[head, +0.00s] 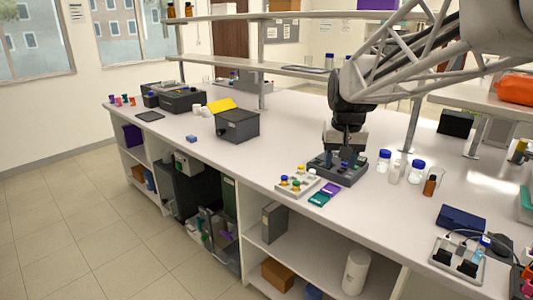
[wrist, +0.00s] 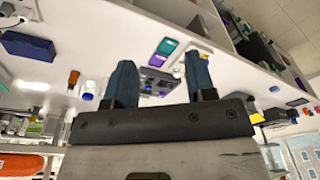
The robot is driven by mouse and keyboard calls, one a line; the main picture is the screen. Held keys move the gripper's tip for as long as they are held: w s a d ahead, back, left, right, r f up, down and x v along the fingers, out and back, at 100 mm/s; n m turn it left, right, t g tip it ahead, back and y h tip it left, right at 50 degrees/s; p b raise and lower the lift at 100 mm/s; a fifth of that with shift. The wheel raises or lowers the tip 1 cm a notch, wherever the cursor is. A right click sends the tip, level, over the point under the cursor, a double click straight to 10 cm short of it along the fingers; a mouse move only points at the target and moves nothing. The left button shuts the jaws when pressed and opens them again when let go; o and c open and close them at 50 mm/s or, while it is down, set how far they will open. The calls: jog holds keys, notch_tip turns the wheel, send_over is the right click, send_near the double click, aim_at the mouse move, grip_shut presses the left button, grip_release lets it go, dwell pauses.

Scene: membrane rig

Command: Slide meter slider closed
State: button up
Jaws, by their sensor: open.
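A dark grey panel device (head: 325,166) with small blue and dark parts on top sits on the white bench, directly below my gripper (head: 346,160) in the head view. In the wrist view the device (wrist: 158,84) shows between and beyond the two blue fingers. My gripper (wrist: 160,80) is open, with nothing between its fingertips. Whether a finger touches the device cannot be told. The meter slider cannot be made out clearly, and my gripper and wrist hide part of the device.
A light tray with coloured knobs (head: 297,182) and teal and purple pads (head: 325,194) lie just left and in front. Blue-capped bottles (head: 384,161) and an amber bottle (head: 430,185) stand to the right.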

jog(key=w+d+f, duration=0.4)
jog(key=w+f, duration=0.1)
jog(key=w, duration=0.9)
jog(key=w+d+f+m+g, duration=0.1)
jog(key=w+d+f, duration=0.3)
jog(key=w, duration=1)
jog(key=w+d+f+m, duration=0.1)
jog(key=w+d+f, duration=0.3)
jog(key=w, duration=1)
jog(key=shift+w+d+f, duration=0.15)
jog(key=shift+w+f, duration=0.05)
jog(key=shift+f, duration=0.55)
jog(key=shift+w+d+f, duration=0.1)
jog(key=shift+w+f, duration=0.1)
jog(key=shift+f, duration=0.5)
jog(key=shift+w+d+f, duration=0.15)
jog(key=shift+w+f, duration=0.15)
jog(key=shift+w, duration=0.05)
jog(key=shift+f, duration=3.9)
jog(key=shift+c, duration=0.4)
